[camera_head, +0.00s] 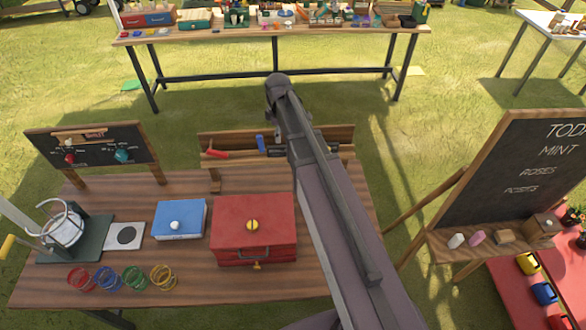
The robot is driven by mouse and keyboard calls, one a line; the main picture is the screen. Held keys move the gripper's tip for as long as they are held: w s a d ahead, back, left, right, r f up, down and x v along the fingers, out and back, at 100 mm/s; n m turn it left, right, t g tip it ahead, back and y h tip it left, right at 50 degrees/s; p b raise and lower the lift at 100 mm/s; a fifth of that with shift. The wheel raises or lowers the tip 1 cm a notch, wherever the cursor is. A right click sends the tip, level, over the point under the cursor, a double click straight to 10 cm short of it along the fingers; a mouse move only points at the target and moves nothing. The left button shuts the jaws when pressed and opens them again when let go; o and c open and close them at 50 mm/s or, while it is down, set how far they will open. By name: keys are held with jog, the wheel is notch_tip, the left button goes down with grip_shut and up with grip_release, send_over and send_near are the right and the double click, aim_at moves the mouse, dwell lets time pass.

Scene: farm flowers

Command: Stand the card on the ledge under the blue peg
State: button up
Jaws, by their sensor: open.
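A small dark board (92,149) stands at the back left of the wooden table. It carries a round red peg (69,158) on its left and a round blue-green peg (121,155) on its right. Small writing on it is too small to read. A pale strip (78,139) lies across its upper part. I cannot tell which thing is the card. A white square with a dark disc (124,236) lies flat on the table, left of the blue box. My arm crosses the middle of the view, and my gripper cannot be made out.
A blue box (180,219) and a red box (253,228) stand mid-table. Several coloured rings (108,279) lie at the front left. A rack (230,140) holds tools at the back. A large chalkboard (520,170) stands at right.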

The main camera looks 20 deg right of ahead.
jog(key=s+m, duration=1.2)
jog(key=s, duration=0.6)
jog(key=shift+a, duration=0.1)
